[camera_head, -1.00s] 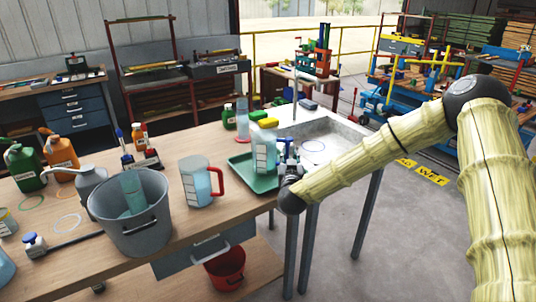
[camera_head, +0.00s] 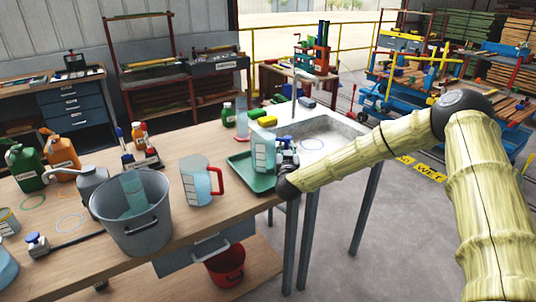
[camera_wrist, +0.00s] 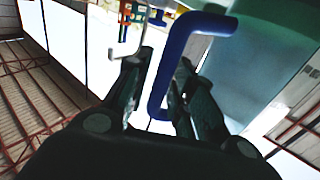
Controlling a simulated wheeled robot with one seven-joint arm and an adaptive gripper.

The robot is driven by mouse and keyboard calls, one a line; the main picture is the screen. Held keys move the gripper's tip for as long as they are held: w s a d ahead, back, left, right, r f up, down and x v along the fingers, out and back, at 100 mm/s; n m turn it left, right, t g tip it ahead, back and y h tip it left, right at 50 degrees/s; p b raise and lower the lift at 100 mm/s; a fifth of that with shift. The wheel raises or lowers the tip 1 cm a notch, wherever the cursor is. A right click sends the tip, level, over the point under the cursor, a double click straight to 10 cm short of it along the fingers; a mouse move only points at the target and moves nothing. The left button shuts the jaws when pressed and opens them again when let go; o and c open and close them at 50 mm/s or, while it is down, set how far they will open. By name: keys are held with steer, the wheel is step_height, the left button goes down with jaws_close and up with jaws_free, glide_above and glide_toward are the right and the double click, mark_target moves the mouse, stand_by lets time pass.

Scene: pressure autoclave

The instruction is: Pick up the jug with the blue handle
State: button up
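The jug with the blue handle (camera_head: 262,158) is a clear measuring jug with pale liquid. It stands upright at the green tray in the head view. In the wrist view its body (camera_wrist: 262,60) fills the upper right, and its blue handle (camera_wrist: 172,65) runs between my two fingers. My gripper (camera_head: 287,150) is at the jug's right side, on the handle side. In the wrist view my gripper (camera_wrist: 165,72) has one finger on each side of the handle, very close to it. Whether both fingers press on it I cannot tell.
A red-handled jug (camera_head: 197,183) stands left of the tray (camera_head: 240,166). A grey bucket (camera_head: 130,222) and several bottles are farther left. A yellow sponge-like item (camera_head: 268,121) lies behind the jug. A sink (camera_head: 325,138) is at the right.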

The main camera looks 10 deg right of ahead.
jaws_close()
steer(key=shift+r, duration=0.2)
